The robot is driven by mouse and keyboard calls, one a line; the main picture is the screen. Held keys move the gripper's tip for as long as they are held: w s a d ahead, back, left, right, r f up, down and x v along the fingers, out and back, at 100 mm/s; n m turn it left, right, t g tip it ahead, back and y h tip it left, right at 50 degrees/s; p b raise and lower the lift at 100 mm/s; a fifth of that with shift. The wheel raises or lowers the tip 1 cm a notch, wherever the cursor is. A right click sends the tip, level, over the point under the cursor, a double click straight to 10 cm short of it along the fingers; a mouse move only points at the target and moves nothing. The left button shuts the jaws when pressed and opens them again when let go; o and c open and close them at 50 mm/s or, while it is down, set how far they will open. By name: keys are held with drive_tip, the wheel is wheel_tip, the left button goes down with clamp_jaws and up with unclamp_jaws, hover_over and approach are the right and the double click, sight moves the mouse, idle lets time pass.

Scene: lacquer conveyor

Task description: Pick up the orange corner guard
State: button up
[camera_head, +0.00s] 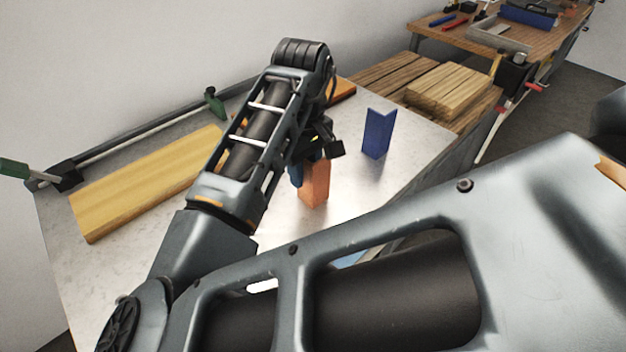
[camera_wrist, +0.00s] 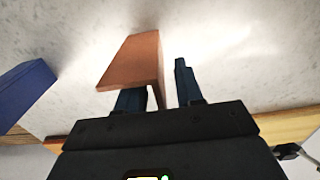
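The orange corner guard (camera_head: 315,187) stands upright on the pale metal tabletop, partly hidden by my gripper (camera_head: 302,172) in the head view. In the wrist view the orange corner guard (camera_wrist: 131,62) is an angled piece at my gripper's (camera_wrist: 161,82) blue fingers. The left finger is partly hidden behind one wall of it. The right finger stands to the right of its edge, with a strip of bare surface showing between them. The fingers are apart, and no grip on the guard shows.
A blue corner guard (camera_head: 378,133) stands upright to the right; it also shows in the wrist view (camera_wrist: 22,92). A yellow wooden board (camera_head: 145,185) lies at left near a bar clamp (camera_head: 145,133). Stacked wood (camera_head: 452,92) is beyond the table. Bare tabletop surrounds the guards.

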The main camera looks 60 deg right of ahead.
clamp_jaws()
drive_tip(key=shift+r, duration=0.15)
idle(0.5)
